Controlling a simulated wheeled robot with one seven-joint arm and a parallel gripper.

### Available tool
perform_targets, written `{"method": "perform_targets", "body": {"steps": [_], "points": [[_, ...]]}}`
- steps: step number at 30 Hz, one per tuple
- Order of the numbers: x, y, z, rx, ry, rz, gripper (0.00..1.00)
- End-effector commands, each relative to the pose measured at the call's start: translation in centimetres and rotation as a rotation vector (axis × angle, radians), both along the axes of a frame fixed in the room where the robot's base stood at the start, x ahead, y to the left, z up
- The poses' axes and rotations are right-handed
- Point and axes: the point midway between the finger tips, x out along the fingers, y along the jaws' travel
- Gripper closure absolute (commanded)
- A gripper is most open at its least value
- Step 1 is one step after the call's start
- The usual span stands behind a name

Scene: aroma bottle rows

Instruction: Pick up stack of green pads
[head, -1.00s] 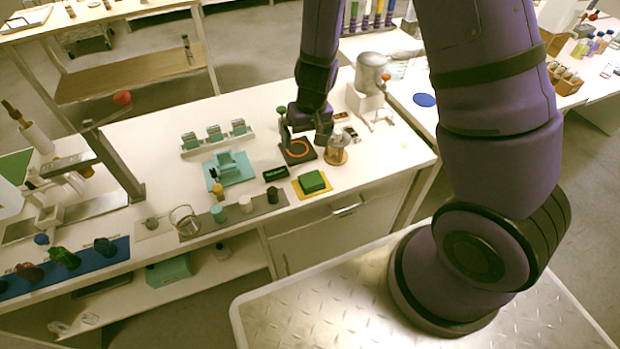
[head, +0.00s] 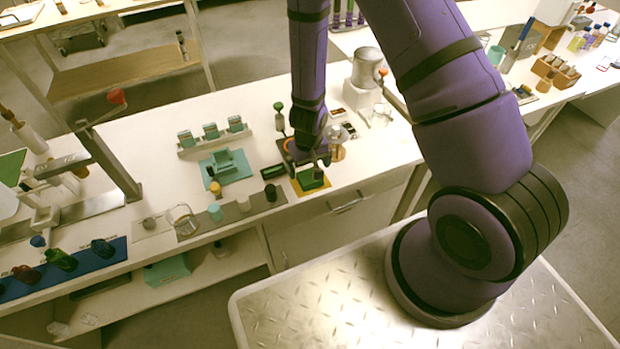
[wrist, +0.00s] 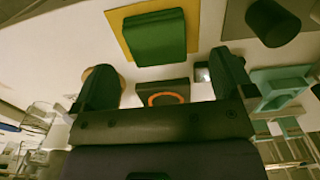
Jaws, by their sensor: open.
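The stack of green pads (head: 311,181) sits on a yellow mat (head: 297,188) near the front edge of the white table. In the wrist view the green pads (wrist: 155,38) lie on the yellow mat (wrist: 119,18), just beyond my fingertips and between their lines. My gripper (head: 307,168) is above the pads in the head view and partly hides them. In the wrist view my gripper (wrist: 165,82) is open, with nothing between its two dark fingers. I cannot tell the exact height of the fingers over the pads.
A dark cylinder (head: 270,192) stands left of the mat, and a dark block (head: 273,171) lies behind it. A black pad with an orange ring (wrist: 165,98) is close to my gripper. A teal holder (head: 226,166) stands further left.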

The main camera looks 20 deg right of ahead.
Motion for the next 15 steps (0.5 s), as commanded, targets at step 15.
{"method": "perform_targets", "body": {"steps": [15], "points": [[0.2,-0.6,-3.7,0.002,0.002,-0.003,0.00]]}}
